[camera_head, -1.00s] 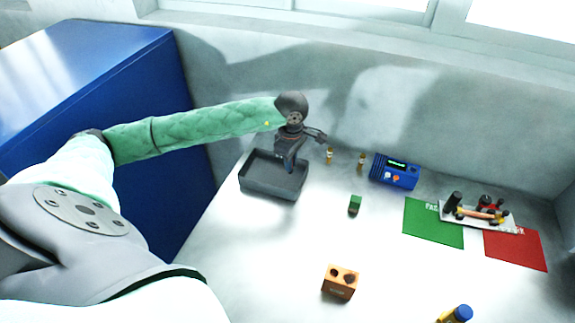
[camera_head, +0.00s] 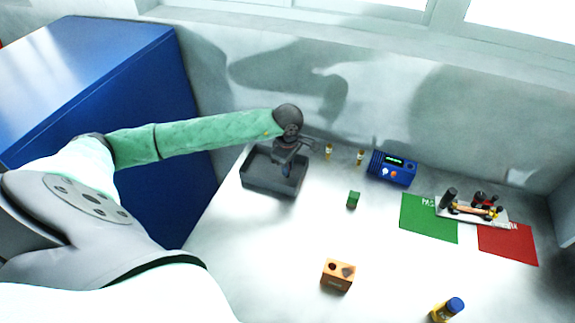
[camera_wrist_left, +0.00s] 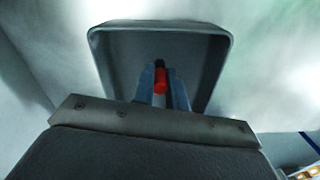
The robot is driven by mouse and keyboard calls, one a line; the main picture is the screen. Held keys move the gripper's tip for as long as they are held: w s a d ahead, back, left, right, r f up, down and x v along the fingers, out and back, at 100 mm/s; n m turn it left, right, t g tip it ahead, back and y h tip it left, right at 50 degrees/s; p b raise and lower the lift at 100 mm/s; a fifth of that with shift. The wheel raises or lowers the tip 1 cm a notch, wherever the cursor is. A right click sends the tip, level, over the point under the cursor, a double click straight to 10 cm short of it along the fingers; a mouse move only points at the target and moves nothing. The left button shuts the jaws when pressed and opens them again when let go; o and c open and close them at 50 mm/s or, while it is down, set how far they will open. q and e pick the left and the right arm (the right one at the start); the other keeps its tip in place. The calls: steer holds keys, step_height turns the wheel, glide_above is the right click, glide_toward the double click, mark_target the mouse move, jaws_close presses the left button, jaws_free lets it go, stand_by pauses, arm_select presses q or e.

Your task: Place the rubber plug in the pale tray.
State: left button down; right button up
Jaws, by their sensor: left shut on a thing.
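My left gripper (camera_head: 286,173) points down over the dark grey tray (camera_head: 255,184) at the left of the table. In the left wrist view its fingers (camera_wrist_left: 161,92) are shut on a small red piece (camera_wrist_left: 161,80) with a dark end. I cannot tell for certain that this is the rubber plug. The tray's rim (camera_wrist_left: 225,60) surrounds the piece in that view; whether the piece touches the floor is unclear. A pale tray (camera_head: 507,219) at the right holds a hammer and other small things. My right gripper is not in view.
A blue device (camera_head: 393,168) stands by the wall, with two small brass-coloured pieces (camera_head: 344,154) to its left. A green block (camera_head: 353,199), an orange block with holes (camera_head: 338,275) and a blue-capped bottle (camera_head: 448,309) stand apart. Green (camera_head: 428,222) and red (camera_head: 510,245) mats lie at the right.

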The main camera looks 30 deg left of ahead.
arm_select(q)
steer(key=shift+f, duration=0.1)
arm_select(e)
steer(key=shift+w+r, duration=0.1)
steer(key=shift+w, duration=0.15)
arm_select(q)
steer(key=c, duration=1.4)
jaws_free()
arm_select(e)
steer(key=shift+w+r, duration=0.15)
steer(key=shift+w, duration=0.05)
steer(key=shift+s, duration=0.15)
